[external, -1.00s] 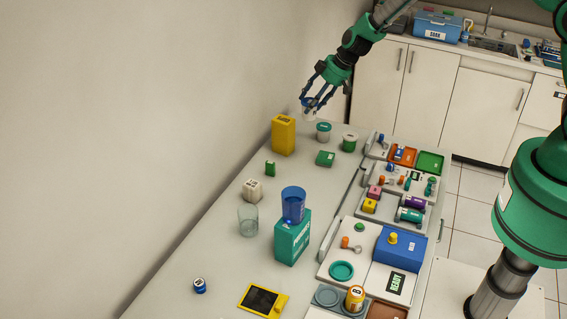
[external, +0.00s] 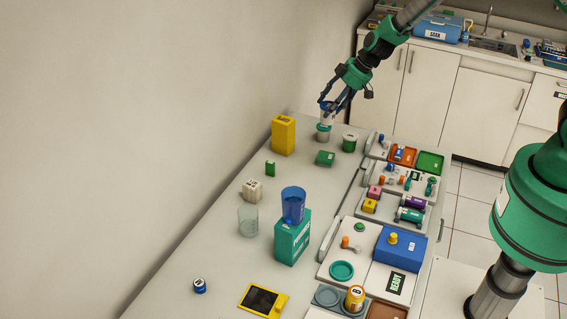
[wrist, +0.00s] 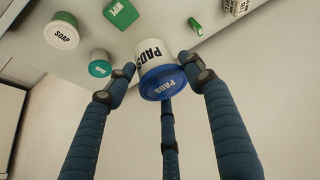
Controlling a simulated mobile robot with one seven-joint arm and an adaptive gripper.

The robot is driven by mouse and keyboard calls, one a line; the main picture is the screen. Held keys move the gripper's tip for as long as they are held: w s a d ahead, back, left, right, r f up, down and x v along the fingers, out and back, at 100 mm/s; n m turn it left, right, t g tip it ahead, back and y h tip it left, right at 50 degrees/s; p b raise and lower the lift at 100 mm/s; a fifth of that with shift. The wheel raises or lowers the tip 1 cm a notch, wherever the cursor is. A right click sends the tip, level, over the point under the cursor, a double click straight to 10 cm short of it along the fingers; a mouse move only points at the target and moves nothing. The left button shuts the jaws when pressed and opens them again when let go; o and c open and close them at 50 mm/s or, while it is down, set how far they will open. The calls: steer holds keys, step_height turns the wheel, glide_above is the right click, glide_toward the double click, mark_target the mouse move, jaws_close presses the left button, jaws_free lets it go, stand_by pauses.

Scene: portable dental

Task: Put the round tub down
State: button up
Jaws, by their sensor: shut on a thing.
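My gripper (external: 328,106) is shut on a round white tub with a blue end, labelled PADS (wrist: 154,58). In the wrist view its fingers (wrist: 158,72) close around the tub from several sides. In the external view the held tub (external: 326,114) is small and partly hidden by the fingers, at the far end of the counter (external: 215,235). It overlaps the teal-and-white tub (external: 323,133) there. I cannot tell whether it touches that tub or the counter.
A green-and-white SOAP tub (external: 349,142), a green WIPE box (external: 325,158) and a yellow box (external: 283,135) stand near. Trays of small parts (external: 405,185) line the right side. Bare counter lies left of the green WIPE box.

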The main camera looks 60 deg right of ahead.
steer(key=shift+w, duration=0.1)
stand_by(0.6)
steer(key=shift+w+d+b, duration=0.1)
steer(key=shift+w+b, duration=0.45)
steer(key=shift+w, duration=0.15)
steer(key=shift+w+r, duration=0.1)
steer(key=shift+w, duration=0.35)
steer(key=shift+w+d+r, duration=0.1)
steer(key=p, duration=0.3)
glide_above(285, 119)
steer(key=shift+f, duration=0.8)
steer(key=shift+f, duration=1.75)
steer(key=shift+f, duration=0.15)
